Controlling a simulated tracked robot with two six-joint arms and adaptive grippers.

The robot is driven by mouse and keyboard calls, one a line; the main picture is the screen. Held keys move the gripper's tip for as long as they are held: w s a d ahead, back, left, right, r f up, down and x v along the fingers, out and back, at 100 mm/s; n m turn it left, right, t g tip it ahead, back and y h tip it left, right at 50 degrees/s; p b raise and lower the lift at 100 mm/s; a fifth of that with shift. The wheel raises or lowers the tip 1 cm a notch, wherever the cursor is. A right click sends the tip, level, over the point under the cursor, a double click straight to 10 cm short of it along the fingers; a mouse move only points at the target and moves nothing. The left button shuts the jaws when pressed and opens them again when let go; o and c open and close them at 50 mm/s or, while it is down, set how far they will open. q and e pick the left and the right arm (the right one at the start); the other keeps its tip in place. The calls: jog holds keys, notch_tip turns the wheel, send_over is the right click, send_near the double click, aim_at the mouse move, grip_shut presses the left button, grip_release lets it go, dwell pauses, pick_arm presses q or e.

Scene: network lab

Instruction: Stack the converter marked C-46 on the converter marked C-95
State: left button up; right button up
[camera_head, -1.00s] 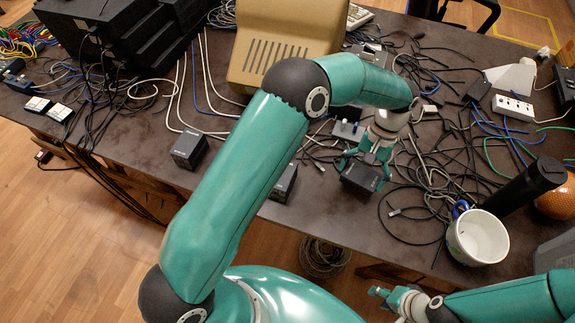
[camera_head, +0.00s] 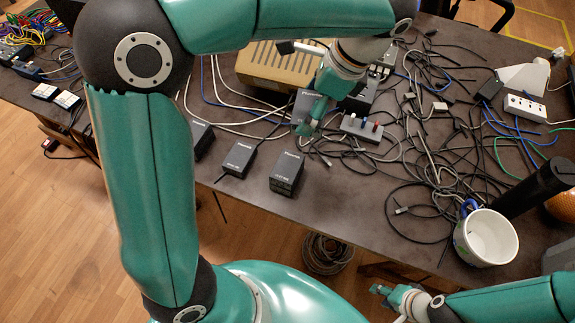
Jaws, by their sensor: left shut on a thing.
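My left gripper (camera_head: 318,108) is shut on a dark grey converter (camera_head: 304,104) and holds it over the rear middle of the table, in front of the beige case. Fingers hide part of the converter. Three dark converters stand on the table nearer the front edge: a left one (camera_head: 201,138) partly behind my arm, a middle one (camera_head: 238,158) and a taller-looking right one (camera_head: 287,173). The held converter is apart from them. Their marks are too small to read, so I cannot tell which is C-46 or C-95. My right gripper (camera_head: 389,297) is low, off the table's front edge; its opening is unclear.
Tangled cables (camera_head: 430,150) cover the table's right middle. The beige case (camera_head: 262,66) is behind.

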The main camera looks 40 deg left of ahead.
pick_arm(q)
notch_tip(320, 180, up, 2)
jog(key=s+a+m, duration=0.2)
jog(key=t+b, duration=0.1)
jog(key=b, duration=0.1)
send_near(283, 164)
jog(key=x, duration=0.6)
jog(key=shift+a+f, duration=0.1)
jog(key=shift+f, duration=0.2)
jog(key=o, duration=0.9)
jog(key=shift+f+b, duration=0.1)
jog(key=shift+b, duration=0.2)
jog(key=shift+o, duration=0.6)
